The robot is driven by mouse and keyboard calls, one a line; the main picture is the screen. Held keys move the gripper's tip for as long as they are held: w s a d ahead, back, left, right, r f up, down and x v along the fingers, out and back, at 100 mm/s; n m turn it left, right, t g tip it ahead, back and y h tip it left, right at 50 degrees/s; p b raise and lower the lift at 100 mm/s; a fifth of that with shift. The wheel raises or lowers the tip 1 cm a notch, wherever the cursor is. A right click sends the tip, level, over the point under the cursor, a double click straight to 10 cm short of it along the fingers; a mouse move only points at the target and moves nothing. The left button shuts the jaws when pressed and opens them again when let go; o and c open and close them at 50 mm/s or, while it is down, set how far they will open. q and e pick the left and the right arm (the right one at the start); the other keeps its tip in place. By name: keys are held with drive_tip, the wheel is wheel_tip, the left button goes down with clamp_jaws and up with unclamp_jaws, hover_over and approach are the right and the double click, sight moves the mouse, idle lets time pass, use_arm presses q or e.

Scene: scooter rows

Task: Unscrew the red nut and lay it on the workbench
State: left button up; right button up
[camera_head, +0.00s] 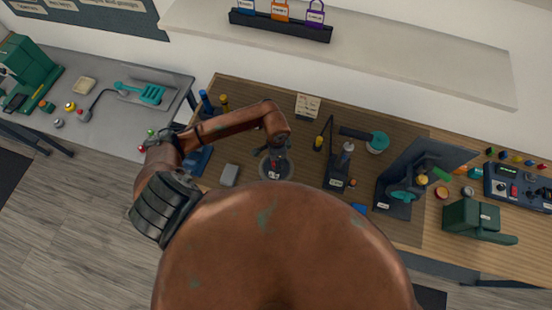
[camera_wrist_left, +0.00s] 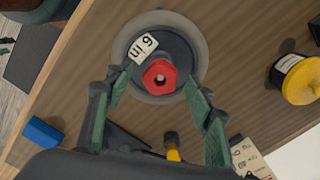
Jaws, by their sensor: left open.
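The red nut (camera_wrist_left: 159,77) sits on a dark grey round base (camera_wrist_left: 180,55) with a white label, in the left wrist view. In the head view the base (camera_head: 263,172) stands near the front edge of the wooden workbench (camera_head: 240,100), and the red nut (camera_head: 274,164) is mostly hidden by my gripper. My left gripper (camera_wrist_left: 154,80) is open and empty, with its green fingers on either side of the nut; they look apart from it. In the head view my left gripper (camera_head: 278,155) is above the base. My right gripper is not in view.
A yellow-topped cylinder (camera_wrist_left: 301,80) shows in the wrist view. A green vise-like device (camera_head: 470,217) stands far right. Bare bench shows between these.

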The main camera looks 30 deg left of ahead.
use_arm(q)
wheel_tip(320, 180, up, 12)
idle(0.5)
drive_tip(key=m+b, duration=1.3)
drive_tip(key=m, duration=0.8)
drive_tip(key=shift+m, duration=0.4)
drive_tip(key=shift+c, duration=0.3)
